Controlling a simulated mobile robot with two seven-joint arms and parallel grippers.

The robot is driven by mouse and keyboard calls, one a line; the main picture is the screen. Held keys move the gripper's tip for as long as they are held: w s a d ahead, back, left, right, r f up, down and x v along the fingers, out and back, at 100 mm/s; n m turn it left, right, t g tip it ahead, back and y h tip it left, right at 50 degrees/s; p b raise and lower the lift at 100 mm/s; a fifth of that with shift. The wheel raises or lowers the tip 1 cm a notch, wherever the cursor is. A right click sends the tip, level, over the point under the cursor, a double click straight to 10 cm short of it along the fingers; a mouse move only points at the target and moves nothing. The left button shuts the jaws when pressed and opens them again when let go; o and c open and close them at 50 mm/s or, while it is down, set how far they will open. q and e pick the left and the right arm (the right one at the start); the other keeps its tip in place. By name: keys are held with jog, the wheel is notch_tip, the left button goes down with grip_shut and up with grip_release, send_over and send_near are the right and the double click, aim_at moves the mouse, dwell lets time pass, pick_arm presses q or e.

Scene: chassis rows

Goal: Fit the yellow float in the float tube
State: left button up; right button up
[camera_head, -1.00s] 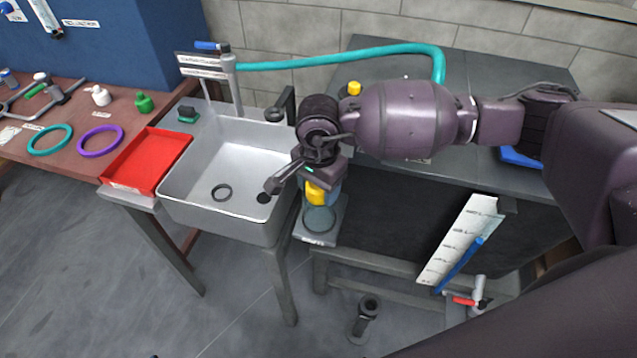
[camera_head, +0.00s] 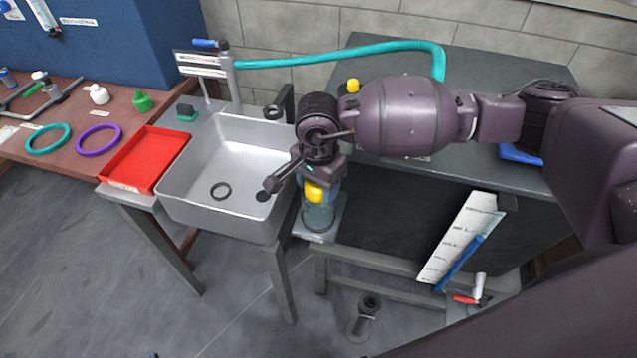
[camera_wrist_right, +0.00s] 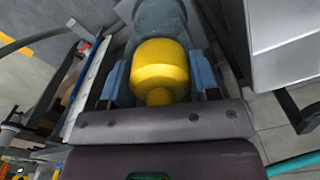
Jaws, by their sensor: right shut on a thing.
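The yellow float (camera_head: 315,192) is held by my right gripper (camera_head: 318,182), just right of the sink. In the right wrist view the float (camera_wrist_right: 160,68) sits between the two blue fingers of the gripper (camera_wrist_right: 160,85). The float tube (camera_head: 318,216) is a clear grey-blue cylinder standing on a small plate below the float. It also shows beyond the float in the right wrist view (camera_wrist_right: 158,18). The float appears at the tube's mouth; I cannot tell whether its lower end is inside. My left gripper is not in view.
The sink (camera_head: 185,195) stands left of the tube, with a red tray (camera_head: 145,160) beside it. Another yellow piece (camera_head: 353,86) lies on the grey bench (camera_head: 480,150) behind my right arm. A white gauge board (camera_head: 460,238) leans at the right.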

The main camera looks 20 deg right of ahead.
jog(key=o, duration=0.5)
jog(key=shift+s+f, duration=0.2)
jog(key=shift+f, duration=0.25)
jog(key=o, duration=0.5)
jog(key=shift+w+a+f, duration=0.1)
jog(key=shift+f, duration=0.05)
jog(key=shift+r, duration=0.55)
jog(key=r, duration=1.1)
jog(key=shift+w, duration=0.3)
jog(key=shift+a, duration=0.1)
